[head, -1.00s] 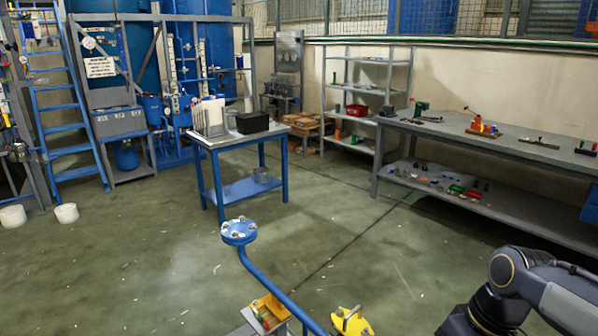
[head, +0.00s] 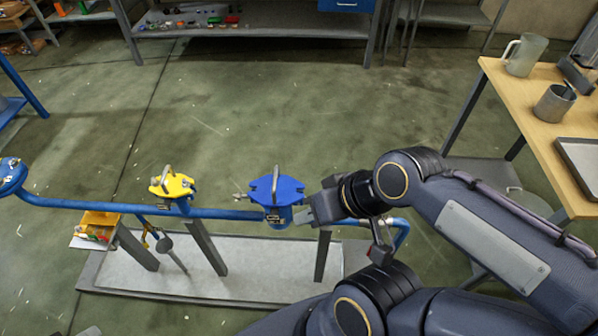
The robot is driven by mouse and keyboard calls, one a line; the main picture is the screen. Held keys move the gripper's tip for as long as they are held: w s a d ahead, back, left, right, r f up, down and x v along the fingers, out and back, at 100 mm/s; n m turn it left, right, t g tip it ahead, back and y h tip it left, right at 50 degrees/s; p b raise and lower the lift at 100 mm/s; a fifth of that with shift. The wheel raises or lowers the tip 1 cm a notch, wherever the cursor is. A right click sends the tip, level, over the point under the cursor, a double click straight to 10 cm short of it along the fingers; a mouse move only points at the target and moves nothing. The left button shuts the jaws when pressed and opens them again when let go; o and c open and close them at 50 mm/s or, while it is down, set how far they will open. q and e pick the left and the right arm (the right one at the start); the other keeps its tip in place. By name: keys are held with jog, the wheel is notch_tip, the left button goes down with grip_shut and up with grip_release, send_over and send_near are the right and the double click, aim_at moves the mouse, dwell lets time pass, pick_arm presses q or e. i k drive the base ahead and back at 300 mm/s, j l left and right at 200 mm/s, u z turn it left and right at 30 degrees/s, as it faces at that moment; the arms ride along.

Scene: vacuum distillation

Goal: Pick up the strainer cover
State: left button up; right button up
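A blue strainer cover (head: 287,190) with an upright metal handle sits on top of the blue strainer body (head: 279,218) on the pipe. My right gripper (head: 306,216) is beside it, just right of the strainer body and a little below the cover's level in the picture. Whether it touches the strainer is not clear. Its fingers are small and seen from above, so their opening does not show. The handle stands clear of the gripper. My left gripper is out of view.
A yellow fitting (head: 174,186) with a handle sits left on the blue pipe (head: 90,205). A wooden table (head: 520,105) with a jug (head: 524,54), metal cup (head: 553,104) and tray stands right. Floor behind the pipe is clear.

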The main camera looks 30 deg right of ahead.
aim_at(275, 189)
jog(key=z, duration=0.95)
jog(key=j+u, duration=0.1)
jog(key=j, duration=0.5)
jog(key=i+j+u, duration=0.1)
jog(key=j, duration=0.45)
jog(key=i, duration=0.05)
